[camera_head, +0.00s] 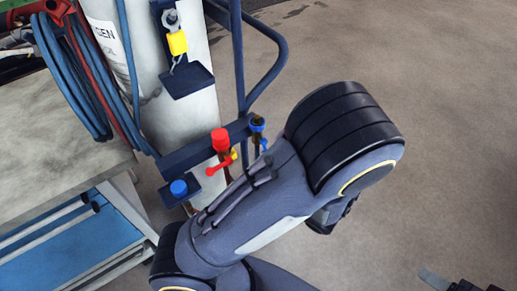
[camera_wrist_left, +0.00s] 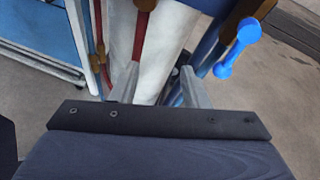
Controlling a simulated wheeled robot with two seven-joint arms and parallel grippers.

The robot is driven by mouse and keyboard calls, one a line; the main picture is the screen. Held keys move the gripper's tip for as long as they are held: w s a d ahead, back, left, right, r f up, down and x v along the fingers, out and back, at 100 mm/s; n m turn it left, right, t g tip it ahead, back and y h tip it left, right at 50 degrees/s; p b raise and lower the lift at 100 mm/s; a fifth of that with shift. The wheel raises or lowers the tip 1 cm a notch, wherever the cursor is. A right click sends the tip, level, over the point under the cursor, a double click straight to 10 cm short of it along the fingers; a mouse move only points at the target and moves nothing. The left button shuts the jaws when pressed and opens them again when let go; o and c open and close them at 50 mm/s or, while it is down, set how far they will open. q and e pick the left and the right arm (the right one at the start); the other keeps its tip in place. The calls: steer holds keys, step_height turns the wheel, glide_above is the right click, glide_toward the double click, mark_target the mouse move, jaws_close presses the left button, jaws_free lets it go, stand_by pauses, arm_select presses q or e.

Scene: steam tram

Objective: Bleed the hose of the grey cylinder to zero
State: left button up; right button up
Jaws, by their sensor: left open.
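A pale grey cylinder (camera_head: 155,55) with a partly readable "GEN" label stands upright at the upper left; it also fills the middle of the wrist view (camera_wrist_left: 158,60). Below its bracket are a red knob (camera_head: 220,140), a red lever (camera_head: 217,166), a blue knob (camera_head: 179,188) and a blue lever (camera_head: 263,143). The blue lever shows closer at the upper right of the wrist view (camera_wrist_left: 238,48). My left gripper (camera_wrist_left: 158,88) is open and empty, its fingers apart before the cylinder and red hose (camera_wrist_left: 142,38). Part of my right gripper (camera_head: 455,283) shows at the lower right.
Blue hose coils (camera_head: 70,75) and a red hose (camera_head: 100,95) hang left of the cylinder. A blue rail (camera_head: 238,60) stands right of it. A workbench (camera_head: 50,150) is at the left. The floor at right is clear.

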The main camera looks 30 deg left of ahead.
mark_target(265, 148)
arm_select(q)
steer(key=w+d+m+t+y, duration=0.2)
steer(key=w+d+m+t, duration=0.1)
steer(key=w+m+t, duration=0.3)
steer(key=x, duration=0.7)
steer(key=shift+s+a+r+t, duration=0.25)
steer(key=shift+s+a+t, duration=0.05)
steer(key=shift+a+t, duration=0.1)
arm_select(e)
steer(key=shift+a+f, duration=0.1)
steer(key=shift+a, duration=0.3)
arm_select(q)
jaws_close()
steer(key=shift+s+a+f+m+p, duration=0.1)
steer(key=shift+s+m+p, duration=0.3)
steer(key=shift+m+p, duration=0.45)
jaws_free()
arm_select(e)
steer(key=shift+r, duration=0.85)
